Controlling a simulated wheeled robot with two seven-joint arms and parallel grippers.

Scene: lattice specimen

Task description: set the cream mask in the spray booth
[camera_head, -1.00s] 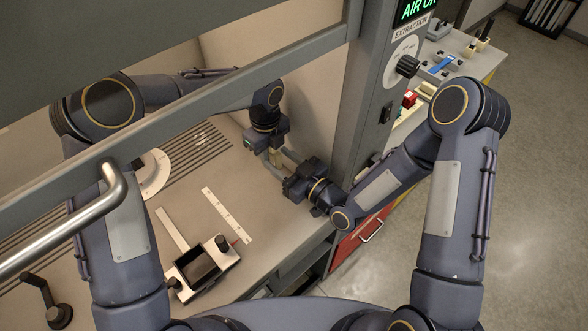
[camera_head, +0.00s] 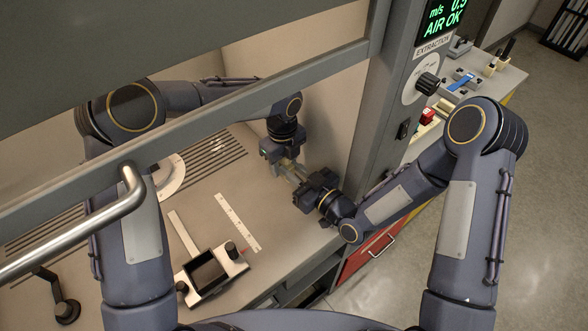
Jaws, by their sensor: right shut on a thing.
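A small cream piece (camera_head: 287,167), which looks like the cream mask, sits between my two grippers, mostly hidden by their fingers. My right gripper (camera_head: 297,175) is shut on it, reaching in from the right past the booth's side post. My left gripper (camera_head: 284,162) comes down from above with its fingers at the same piece; whether they are open or shut is too small to tell. Both grippers are above the right part of the spray booth floor (camera_head: 275,205).
On the booth floor are a white-and-black frame (camera_head: 233,263), a pale ruled strip (camera_head: 238,222), a plain pale strip (camera_head: 184,232) and a white curved piece (camera_head: 171,176) by the slotted grille (camera_head: 215,150). The grey post (camera_head: 380,120) stands beside my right arm. A bench (camera_head: 510,80) holds small items.

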